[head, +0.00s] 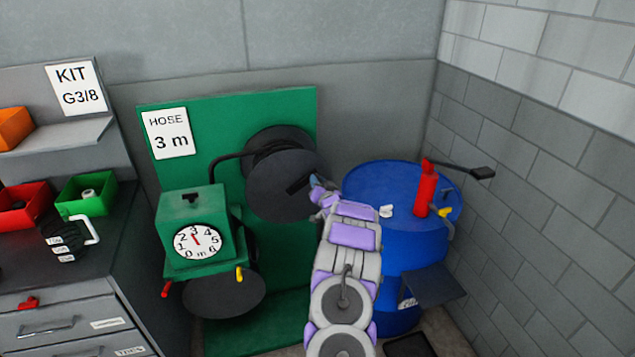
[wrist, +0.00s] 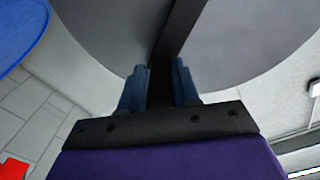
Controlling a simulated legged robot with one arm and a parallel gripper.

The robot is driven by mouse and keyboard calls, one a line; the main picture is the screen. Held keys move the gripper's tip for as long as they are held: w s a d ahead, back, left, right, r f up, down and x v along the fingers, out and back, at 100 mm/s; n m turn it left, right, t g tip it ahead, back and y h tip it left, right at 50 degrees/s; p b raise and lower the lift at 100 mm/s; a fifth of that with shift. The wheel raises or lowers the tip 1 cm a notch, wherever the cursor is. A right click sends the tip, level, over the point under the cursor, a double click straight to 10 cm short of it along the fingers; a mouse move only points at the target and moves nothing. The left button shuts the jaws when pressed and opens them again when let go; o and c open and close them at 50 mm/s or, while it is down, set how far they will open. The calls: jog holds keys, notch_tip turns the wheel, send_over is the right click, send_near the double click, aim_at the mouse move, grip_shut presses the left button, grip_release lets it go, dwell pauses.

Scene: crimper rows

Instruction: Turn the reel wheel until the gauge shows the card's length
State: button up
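The dark grey reel wheel (head: 268,192) is on the front of the reel on the green panel (head: 225,118), with a short black bar (head: 298,184) across its face. The round gauge (head: 197,241) on the green box (head: 190,207) is marked 0 to 6 m; its red needle points up, near 3. The white card (head: 168,133) reads "HOSE 3 m". My gripper (head: 319,190) is at the wheel's right side, by the bar. In the wrist view its two blue fingers (wrist: 160,88) stand apart on either side of the black bar (wrist: 177,45). Whether they press on it is unclear.
A blue drum (head: 395,250) with a red bottle-like object (head: 425,188) on top stands right of my arm, near the block wall. A grey drawer cabinet (head: 65,315) with red and green bins is at the left. A lower dark disc (head: 225,296) sits under the gauge box.

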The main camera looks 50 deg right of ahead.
jog(key=o, duration=0.4)
jog(key=shift+c, duration=0.2)
jog(key=p+v, duration=0.1)
jog(key=v, duration=1.6)
jog(key=shift+s, duration=0.15)
jog(key=shift+f, duration=0.1)
